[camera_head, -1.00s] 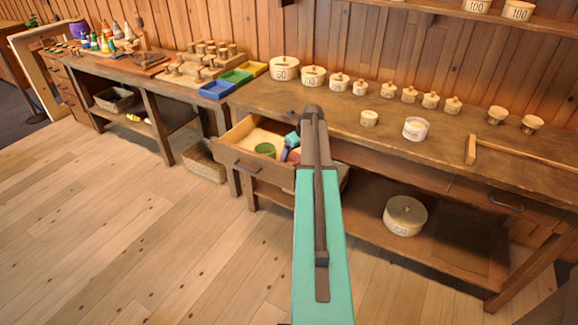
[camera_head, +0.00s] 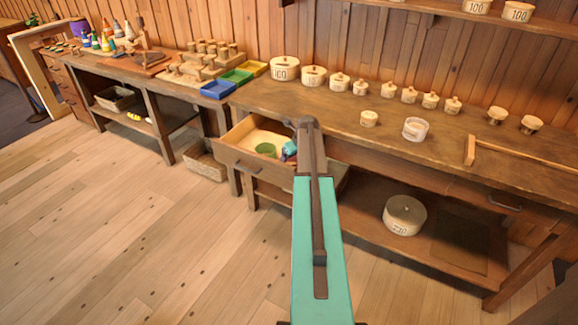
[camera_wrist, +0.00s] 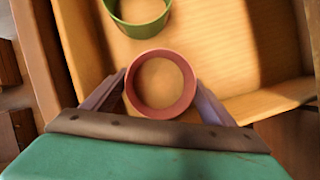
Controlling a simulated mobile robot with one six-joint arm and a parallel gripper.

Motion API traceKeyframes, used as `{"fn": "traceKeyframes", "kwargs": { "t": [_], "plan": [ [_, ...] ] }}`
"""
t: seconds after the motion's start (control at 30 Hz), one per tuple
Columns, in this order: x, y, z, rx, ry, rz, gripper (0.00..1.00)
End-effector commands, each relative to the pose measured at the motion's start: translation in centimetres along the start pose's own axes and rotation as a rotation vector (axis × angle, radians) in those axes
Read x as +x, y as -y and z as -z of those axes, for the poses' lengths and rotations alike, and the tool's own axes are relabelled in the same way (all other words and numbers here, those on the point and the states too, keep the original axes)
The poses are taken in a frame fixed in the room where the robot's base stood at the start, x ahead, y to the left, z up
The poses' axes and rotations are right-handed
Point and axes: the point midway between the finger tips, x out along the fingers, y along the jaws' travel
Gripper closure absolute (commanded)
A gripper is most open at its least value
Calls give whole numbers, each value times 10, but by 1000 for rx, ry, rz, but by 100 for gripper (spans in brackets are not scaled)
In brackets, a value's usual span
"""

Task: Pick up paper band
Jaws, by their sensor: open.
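Two ring-shaped bands are in the open drawer (camera_head: 232,160). One is a reddish-pink band (camera_wrist: 132,88), round and upright with its opening facing up in the wrist view. The other is a green band (camera_wrist: 140,29), farther off in that view, and it also shows in the head view (camera_head: 265,150). My gripper (camera_wrist: 161,82) is open, with one finger on each side of the reddish band. I cannot tell whether the fingers touch it. In the head view my gripper (camera_head: 288,150) is low at the drawer, and my arm hides the reddish band.
The drawer's wooden walls are close around my gripper. Lidded pots (camera_head: 313,77) line the back of the bench (camera_head: 330,117), and a pale round container (camera_head: 415,129) stands nearer. A large lidded tub (camera_head: 404,215) sits on the shelf below. The floor in front is clear.

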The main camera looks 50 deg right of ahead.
Motion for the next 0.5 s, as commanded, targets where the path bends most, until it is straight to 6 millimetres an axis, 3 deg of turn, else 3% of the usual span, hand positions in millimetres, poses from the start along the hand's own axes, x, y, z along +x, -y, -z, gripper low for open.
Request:
{"fn": "traceKeyframes", "kwargs": {
  "t": [0.23,0.4,0.5],
  "plan": [
    [0,0,0,0,0,0,22],
    [0,1,0,1,0,0,49],
    [0,1,0,1,0,1,56]
  ]
}}
